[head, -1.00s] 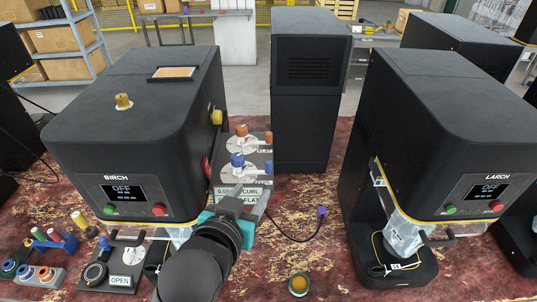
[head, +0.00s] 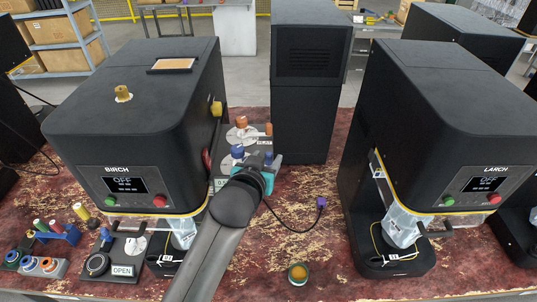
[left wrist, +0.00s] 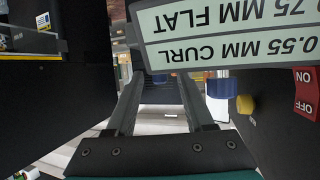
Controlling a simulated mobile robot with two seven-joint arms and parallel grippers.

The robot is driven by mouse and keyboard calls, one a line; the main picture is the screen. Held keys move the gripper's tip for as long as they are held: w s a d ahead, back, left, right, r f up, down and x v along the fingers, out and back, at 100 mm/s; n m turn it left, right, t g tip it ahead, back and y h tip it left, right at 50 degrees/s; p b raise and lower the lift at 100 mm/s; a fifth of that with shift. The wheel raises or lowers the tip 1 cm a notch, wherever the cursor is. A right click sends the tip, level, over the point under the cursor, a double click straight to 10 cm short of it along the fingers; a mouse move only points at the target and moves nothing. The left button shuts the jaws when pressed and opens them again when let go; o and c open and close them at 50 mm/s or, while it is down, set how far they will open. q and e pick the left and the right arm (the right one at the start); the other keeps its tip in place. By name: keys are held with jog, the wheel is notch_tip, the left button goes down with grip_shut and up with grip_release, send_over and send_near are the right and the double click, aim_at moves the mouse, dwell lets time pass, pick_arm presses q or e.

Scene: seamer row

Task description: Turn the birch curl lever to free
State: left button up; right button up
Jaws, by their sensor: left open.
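The birch machine (head: 130,130) stands at the left, its display reading OFF. Beside it are two dial levers, one with a blue knob (head: 237,151) and one behind with an orange knob (head: 241,121). I cannot read which is the curl lever, nor its setting. My left gripper (head: 262,160) is open, just right of the blue knob, partly covering its dial. In the left wrist view nothing is between the fingers (left wrist: 157,82); the blue knob (left wrist: 221,87) shows beyond the right finger, below an upside-down sign (left wrist: 230,35) reading 0.55 MM CURL and 0.75 MM FLAT.
A tall black cabinet (head: 308,90) stands behind the levers. The larch machine (head: 440,130) is at the right. A black cable with a purple plug (head: 321,202) and a small amber cup (head: 298,272) are on the worn red table, with free room around them.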

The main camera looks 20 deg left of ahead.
pick_arm(q)
jog(key=shift+x, duration=1.15)
grip_shut()
dwell(0.7)
